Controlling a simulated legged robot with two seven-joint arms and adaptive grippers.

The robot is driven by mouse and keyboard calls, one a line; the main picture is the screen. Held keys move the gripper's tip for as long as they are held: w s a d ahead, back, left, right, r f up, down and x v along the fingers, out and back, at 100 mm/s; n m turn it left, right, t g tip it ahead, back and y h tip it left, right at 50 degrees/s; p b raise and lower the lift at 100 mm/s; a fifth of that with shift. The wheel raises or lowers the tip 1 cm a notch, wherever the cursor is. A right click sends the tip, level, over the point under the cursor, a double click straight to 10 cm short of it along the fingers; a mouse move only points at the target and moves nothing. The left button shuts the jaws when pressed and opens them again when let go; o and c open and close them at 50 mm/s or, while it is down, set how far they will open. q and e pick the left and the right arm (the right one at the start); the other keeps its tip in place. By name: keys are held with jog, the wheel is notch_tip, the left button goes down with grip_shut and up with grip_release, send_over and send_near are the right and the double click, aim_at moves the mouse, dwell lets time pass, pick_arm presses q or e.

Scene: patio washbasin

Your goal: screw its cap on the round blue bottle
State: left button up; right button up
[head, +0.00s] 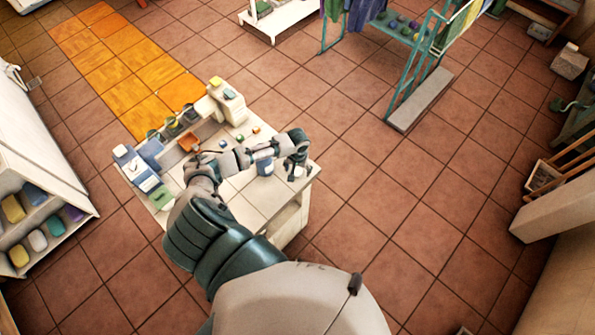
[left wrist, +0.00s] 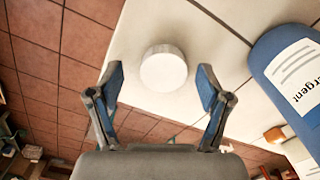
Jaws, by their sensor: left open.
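The round blue bottle (head: 265,167) stands on the pale washbasin counter in the head view, just left of my left gripper. A round white cap (left wrist: 163,70) lies on the counter, apart from the bottle. My left gripper (left wrist: 158,88) is open and empty, with one blue-padded finger to each side of the cap in the picture. In the head view the left gripper (head: 296,148) is over the counter's right end. My right gripper is not in view.
The counter (head: 263,203) has a bare tiled stretch in front. Several small coloured items, a green one (head: 240,137) among them, lie behind the bottle. An orange item (head: 188,141) and cups are farther left. A shelf unit (head: 38,180) stands at the left; open floor lies right.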

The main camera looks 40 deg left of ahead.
pick_arm(q)
jog(key=shift+a, duration=0.15)
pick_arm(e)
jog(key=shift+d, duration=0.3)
pick_arm(q)
jog(key=shift+a, duration=0.15)
jog(key=c, duration=0.6)
jog(key=shift+f, duration=0.1)
jog(key=shift+c, duration=0.9)
jog(key=shift+r, duration=0.9)
jog(key=shift+s+r, duration=0.3)
jog(key=shift+r, duration=0.65)
jog(key=s+a, duration=0.1)
jog(key=s, duration=0.3)
jog(key=s+a+r, duration=0.1)
jog(key=s, duration=0.4)
jog(key=s+a, duration=0.1)
jog(key=s, duration=0.4)
jog(key=shift+a+r+b, duration=0.15)
jog(key=shift+a+b, duration=0.15)
jog(key=shift+s+r, duration=0.1)
jog(key=shift+s, duration=0.4)
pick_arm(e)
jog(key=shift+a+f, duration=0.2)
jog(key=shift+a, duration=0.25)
